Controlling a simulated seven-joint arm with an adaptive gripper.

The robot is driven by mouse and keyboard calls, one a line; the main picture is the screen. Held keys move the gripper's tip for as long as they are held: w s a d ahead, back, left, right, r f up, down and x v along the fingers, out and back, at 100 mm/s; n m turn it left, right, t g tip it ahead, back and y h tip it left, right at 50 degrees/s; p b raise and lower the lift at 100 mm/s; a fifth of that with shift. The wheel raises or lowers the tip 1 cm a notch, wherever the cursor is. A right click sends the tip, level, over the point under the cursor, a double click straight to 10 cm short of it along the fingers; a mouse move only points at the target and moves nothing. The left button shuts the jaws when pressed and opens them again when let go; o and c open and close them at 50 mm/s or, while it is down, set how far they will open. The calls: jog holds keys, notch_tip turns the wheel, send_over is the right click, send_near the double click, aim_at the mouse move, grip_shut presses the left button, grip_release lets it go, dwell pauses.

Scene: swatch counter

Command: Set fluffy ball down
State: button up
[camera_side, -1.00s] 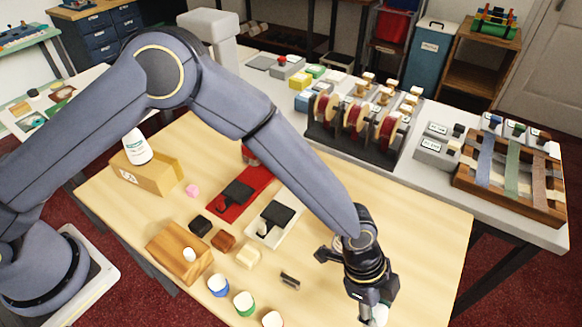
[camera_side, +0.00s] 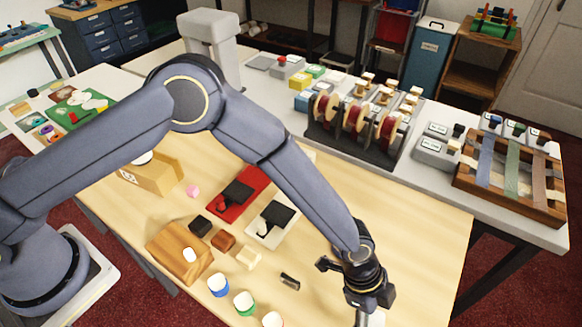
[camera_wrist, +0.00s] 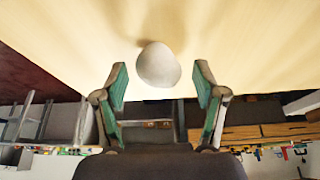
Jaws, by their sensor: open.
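A pale grey-white rounded ball (camera_wrist: 158,66), which looks like the fluffy ball, is by the tabletop in the wrist view, with a soft shadow beside it. My gripper (camera_wrist: 160,80) is open, its green-padded fingers on either side of the ball with gaps showing. In the side view my gripper (camera_side: 369,314) is low at the table's near right, its fingertips close to the bottom edge of the picture. A bit of white shows there, but I cannot tell whether it is the ball. The ball's contact with the table is not clear.
A small dark cylinder (camera_side: 290,281) lies left of my gripper. A wooden block (camera_side: 180,252), several small blocks and several coloured-banded round pieces stand farther left, with red and white mats (camera_side: 272,223) behind. The table (camera_side: 420,235) right of my gripper is clear.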

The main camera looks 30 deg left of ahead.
jog(key=w+a+r+n+t+y, duration=0.1)
jog(key=w+a+r+n, duration=0.15)
jog(key=a+r, duration=0.75)
jog(key=w+a+r+n+t, duration=0.25)
jog(key=a+r, duration=0.55)
jog(key=r, duration=0.4)
jog(key=s+a+r+n+y, duration=0.1)
jog(key=a+r+n, duration=0.15)
jog(key=a, duration=0.35)
jog(key=a+r+n+y, duration=0.1)
jog(key=a+r, duration=0.3)
jog(key=a, duration=0.2)
jog(key=s+a+r+n+t+y, duration=0.1)
jog(key=s+a+r+n, duration=0.3)
jog(key=s+a+n, duration=0.6)
jog(key=s+a+t, duration=0.1)
jog(key=s+a, duration=0.2)
jog(key=a, duration=0.2)
jog(key=shift+s+a+r, duration=0.25)
jog(key=shift+a+r, duration=0.05)
jog(key=shift+a, duration=0.1)
jog(key=shift+o, duration=0.5)
jog(key=shift+t, duration=0.25)
